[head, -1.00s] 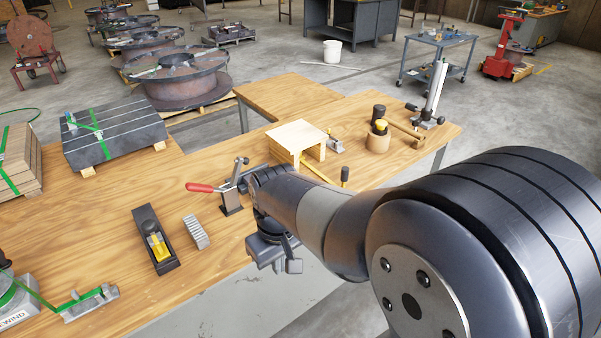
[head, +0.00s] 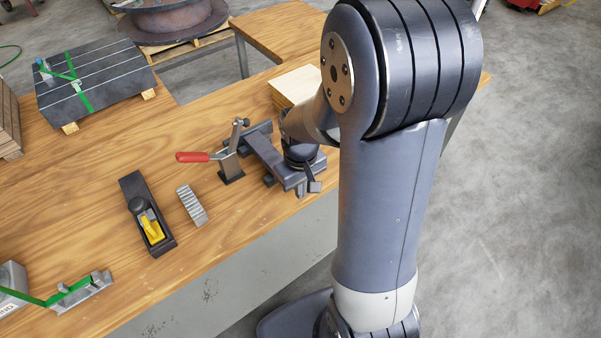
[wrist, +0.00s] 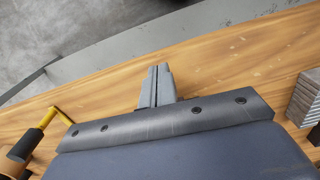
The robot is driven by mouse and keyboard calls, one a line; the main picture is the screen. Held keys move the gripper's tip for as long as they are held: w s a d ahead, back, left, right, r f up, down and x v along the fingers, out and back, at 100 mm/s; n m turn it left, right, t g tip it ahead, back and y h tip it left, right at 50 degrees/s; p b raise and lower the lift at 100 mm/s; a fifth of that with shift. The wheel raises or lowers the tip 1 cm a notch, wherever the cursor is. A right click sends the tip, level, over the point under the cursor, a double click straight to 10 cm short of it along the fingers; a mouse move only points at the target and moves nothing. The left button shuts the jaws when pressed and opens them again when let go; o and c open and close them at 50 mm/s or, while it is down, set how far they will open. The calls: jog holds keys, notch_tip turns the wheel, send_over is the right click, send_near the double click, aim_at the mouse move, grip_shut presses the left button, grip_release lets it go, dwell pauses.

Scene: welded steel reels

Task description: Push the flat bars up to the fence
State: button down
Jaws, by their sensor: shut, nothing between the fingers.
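A small stack of grey flat bars (head: 192,205) lies on the wooden bench, left of my gripper. Its layered edge shows at the right of the wrist view (wrist: 307,98). A dark straight bar (head: 262,128) beside the red-handled toggle clamp (head: 212,157) may be the fence; my gripper partly hides this area. My gripper (head: 269,181) is over the bench near its front edge, apart from the flat bars. In the wrist view its two fingers (wrist: 157,78) are together, with nothing between them.
A black block plane (head: 148,215) with a yellow part lies left of the flat bars. A green-strapped dark slab (head: 95,85) rests on wooden blocks at the back left. A pale wooden block (head: 297,85) stands behind my wrist.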

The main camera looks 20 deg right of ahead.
jog(key=shift+f, duration=0.95)
jog(key=shift+w+a+r+p, duration=0.1)
jog(key=shift+w+a+p, duration=0.15)
jog(key=shift+w, duration=0.4)
jog(key=shift+w+a+r+p, duration=0.1)
jog(key=shift+w+p, duration=0.1)
jog(key=shift+w, duration=0.4)
jog(key=shift+w+a, duration=0.2)
jog(key=shift+w, duration=0.5)
jog(key=shift+w+a, duration=0.15)
jog(key=shift+w, duration=0.4)
jog(key=shift+w+r, duration=0.1)
jog(key=shift+w, duration=0.25)
jog(key=shift+a, duration=0.1)
